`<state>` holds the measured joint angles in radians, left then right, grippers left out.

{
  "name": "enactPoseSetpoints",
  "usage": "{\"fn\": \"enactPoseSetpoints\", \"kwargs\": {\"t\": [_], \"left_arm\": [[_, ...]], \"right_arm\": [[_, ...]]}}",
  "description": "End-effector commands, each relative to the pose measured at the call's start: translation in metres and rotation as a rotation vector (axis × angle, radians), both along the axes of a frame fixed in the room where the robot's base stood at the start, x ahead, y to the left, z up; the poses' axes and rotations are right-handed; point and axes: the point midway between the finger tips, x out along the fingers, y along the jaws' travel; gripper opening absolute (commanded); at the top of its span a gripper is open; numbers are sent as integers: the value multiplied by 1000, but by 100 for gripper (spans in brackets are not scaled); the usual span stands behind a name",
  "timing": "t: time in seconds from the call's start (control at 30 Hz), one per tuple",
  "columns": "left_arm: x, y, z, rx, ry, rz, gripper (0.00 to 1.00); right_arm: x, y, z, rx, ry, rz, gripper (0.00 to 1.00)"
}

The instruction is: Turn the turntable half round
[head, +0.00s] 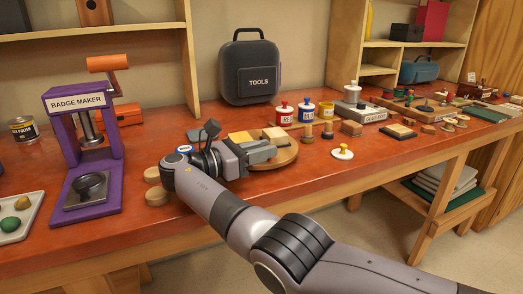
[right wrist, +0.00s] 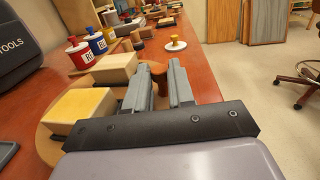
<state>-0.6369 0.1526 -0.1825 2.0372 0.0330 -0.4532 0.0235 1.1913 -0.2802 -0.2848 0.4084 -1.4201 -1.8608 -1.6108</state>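The turntable (head: 286,160) is a round wooden disc on the red bench, partly hidden behind my right gripper. Pale yellow-topped blocks (right wrist: 80,112) lie on it. A brown upright peg (right wrist: 158,70) with a rounded top stands by its edge in the right wrist view. My right gripper (head: 268,150) is low over the turntable; in the right wrist view its grey fingers (right wrist: 160,82) stand on both sides of the peg, close together, and appear shut on it. My left gripper is not in view.
A purple badge maker (head: 85,150) stands left of my right gripper. A black tool case (head: 250,75) is behind the turntable. Red, blue and yellow pots (head: 306,112) stand behind it to the right. A yellow-knobbed stamp (head: 342,152) sits near the bench's front edge.

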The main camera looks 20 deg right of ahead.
Motion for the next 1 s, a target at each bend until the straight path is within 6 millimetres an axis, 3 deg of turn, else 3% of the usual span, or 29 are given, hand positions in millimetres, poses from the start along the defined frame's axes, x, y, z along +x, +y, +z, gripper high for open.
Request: {"fn": "enactPoseSetpoints", "kwargs": {"t": [0.03, 0.07, 0.1, 0.47, 0.67, 1.0], "left_arm": [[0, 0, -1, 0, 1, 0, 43], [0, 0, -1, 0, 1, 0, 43], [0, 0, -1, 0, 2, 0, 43], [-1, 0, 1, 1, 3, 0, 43], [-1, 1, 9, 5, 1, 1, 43], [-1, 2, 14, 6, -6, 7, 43]], "right_arm": [[-1, -1, -2, 4, 5, -5, 36], [-1, -1, -2, 4, 4, -5, 46], [-1, -1, -2, 4, 4, -4, 49], [0, 0, 6, 2, -1, -2, 49], [0, 0, 42, 1, -6, 0, 49], [-1, -1, 126, 1, -4, -3, 49]]}}
